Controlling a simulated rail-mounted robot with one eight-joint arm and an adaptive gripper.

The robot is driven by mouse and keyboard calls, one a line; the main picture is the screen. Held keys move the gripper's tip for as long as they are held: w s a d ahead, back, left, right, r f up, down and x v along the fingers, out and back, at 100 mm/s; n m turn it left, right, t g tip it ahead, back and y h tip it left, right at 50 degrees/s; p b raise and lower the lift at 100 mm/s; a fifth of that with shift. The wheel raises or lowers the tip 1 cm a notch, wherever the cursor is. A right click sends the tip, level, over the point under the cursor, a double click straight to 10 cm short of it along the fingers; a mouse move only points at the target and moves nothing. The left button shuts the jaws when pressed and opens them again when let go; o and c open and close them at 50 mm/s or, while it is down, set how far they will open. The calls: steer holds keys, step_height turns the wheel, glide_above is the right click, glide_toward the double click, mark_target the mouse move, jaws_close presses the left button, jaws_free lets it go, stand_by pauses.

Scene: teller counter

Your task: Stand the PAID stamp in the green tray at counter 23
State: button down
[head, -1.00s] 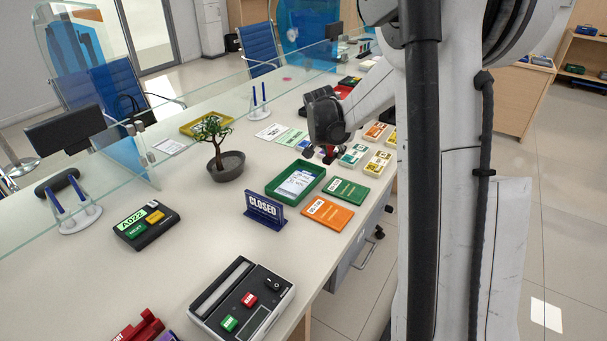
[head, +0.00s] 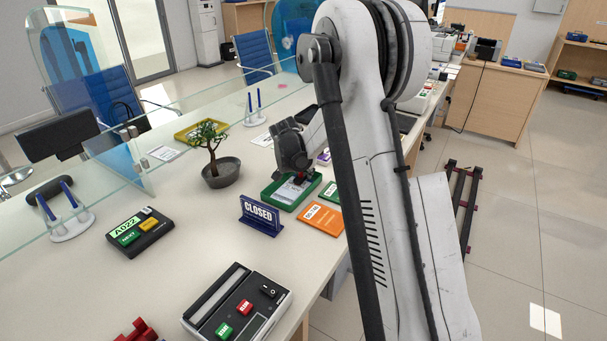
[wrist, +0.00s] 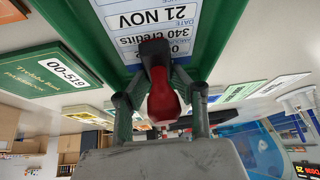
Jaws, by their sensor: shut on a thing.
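The green tray (head: 273,203) lies on the counter behind the CLOSED sign, with a printed slip (head: 288,192) in it. In the wrist view the tray (wrist: 75,28) and slip (wrist: 140,15) fill the top; the slip reads 21 NOV and 340 credits. My gripper (head: 301,179) is over the tray. It is shut on a stamp with a red handle (wrist: 163,100) and a black lower part, which overlaps the slip in the wrist view. I cannot read the stamp's label, nor tell whether it touches the tray floor.
A blue CLOSED sign (head: 261,215) stands just in front of the tray. An orange folder (head: 322,218) and a green one lie to its right. A potted bonsai (head: 220,172) stands to the left. A black A022 box (head: 140,232) and a terminal (head: 238,305) are nearer.

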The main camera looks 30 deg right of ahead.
steer(key=c, duration=1.5)
jaws_free()
steer(key=shift+o, duration=0.2)
steer(key=s+a+r+n+p, duration=0.1)
steer(key=s+a+r, duration=0.25)
steer(key=r, duration=0.25)
steer(key=s+a+r+n+t+y, duration=0.1)
steer(key=s+a+r, duration=0.25)
steer(key=r, duration=0.25)
steer(key=s+a+r+n+p, duration=0.1)
steer(key=s+a+r, duration=0.2)
steer(key=s+r, duration=0.25)
steer(key=s+a+r+n+t+y, duration=0.1)
steer(key=s+a+n, duration=0.3)
steer(key=s, duration=0.9)
steer(key=s+a+r+n+t+y, duration=0.1)
steer(key=s+a+n, duration=0.3)
steer(key=s+a, duration=0.5)
steer(key=s+y, duration=0.1)
steer(key=s, duration=0.4)
steer(key=shift+r+t+y, duration=0.15)
steer(key=shift+t+y, duration=0.15)
steer(key=shift+y, duration=0.1)
